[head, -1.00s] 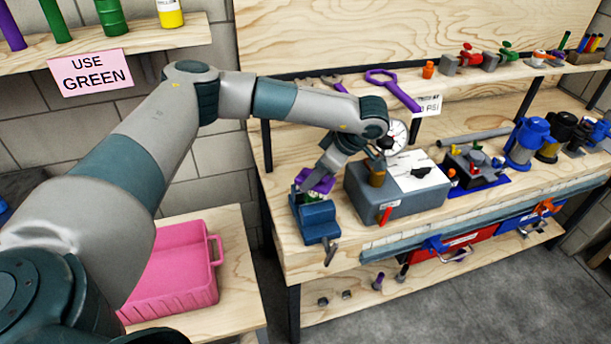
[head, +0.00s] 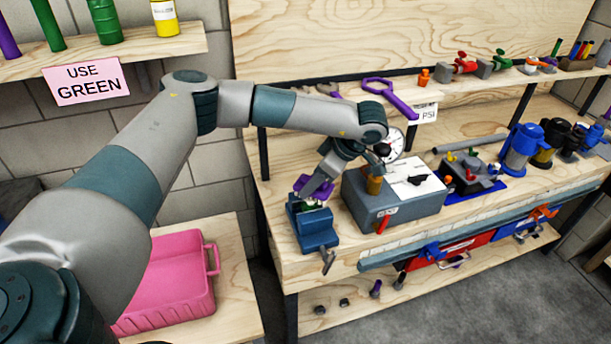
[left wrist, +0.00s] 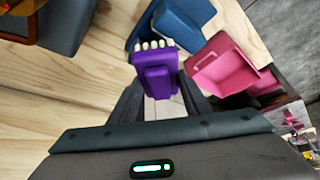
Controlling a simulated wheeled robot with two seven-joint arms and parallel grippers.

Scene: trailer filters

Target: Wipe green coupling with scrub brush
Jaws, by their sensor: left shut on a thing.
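A purple scrub brush with pale bristles (left wrist: 155,72) is held between the fingers of my left gripper (left wrist: 160,100) in the left wrist view. In the head view the purple brush (head: 316,191) is at the blue vise (head: 318,228) on the workbench's left end. The green coupling (head: 308,205) shows only as a small bit of green at the vise, just under the brush; whether the two touch I cannot tell. In the left wrist view the blue vise (left wrist: 180,25) lies just beyond the bristles. My right gripper is in neither view.
A grey box (head: 395,205) with a gauge stands right of the vise. A pink bin (head: 165,285) is on the lower left table. A shelf above the bench holds a purple wrench (head: 395,100). A "USE GREEN" sign (head: 87,82) hangs at left.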

